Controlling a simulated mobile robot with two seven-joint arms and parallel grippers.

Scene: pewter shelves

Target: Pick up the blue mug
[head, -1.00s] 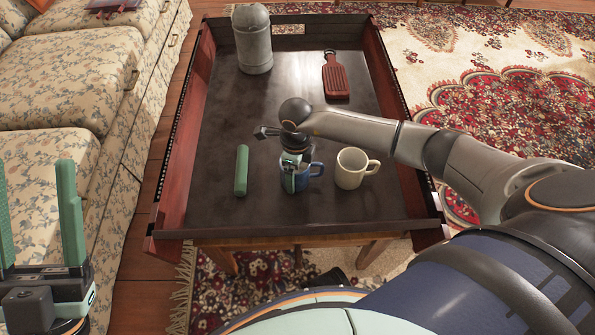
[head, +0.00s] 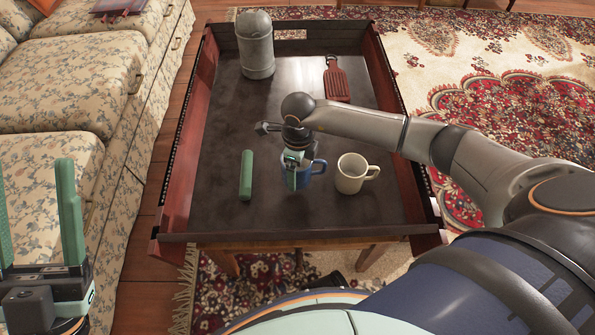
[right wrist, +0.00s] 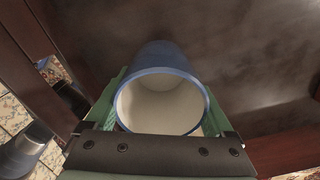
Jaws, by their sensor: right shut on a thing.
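The blue mug (head: 312,168) is over the dark tray-table in the head view, its handle to the right. My right gripper (head: 292,172) comes down on it from above and is shut on it. In the right wrist view the mug (right wrist: 160,98) shows its pale inside and blue rim between the two green fingers of the gripper (right wrist: 163,110). Whether the mug's base touches the table cannot be told. My left gripper (head: 38,225) is at the left edge of the head view, its two green fingers apart with nothing between them.
A cream mug (head: 353,173) stands just right of the blue mug. A green cylinder (head: 246,175) lies to the left. A grey canister (head: 255,45) and a reddish-brown paddle brush (head: 336,80) are at the back. Raised wooden sides (head: 190,150) edge the table (head: 235,110).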

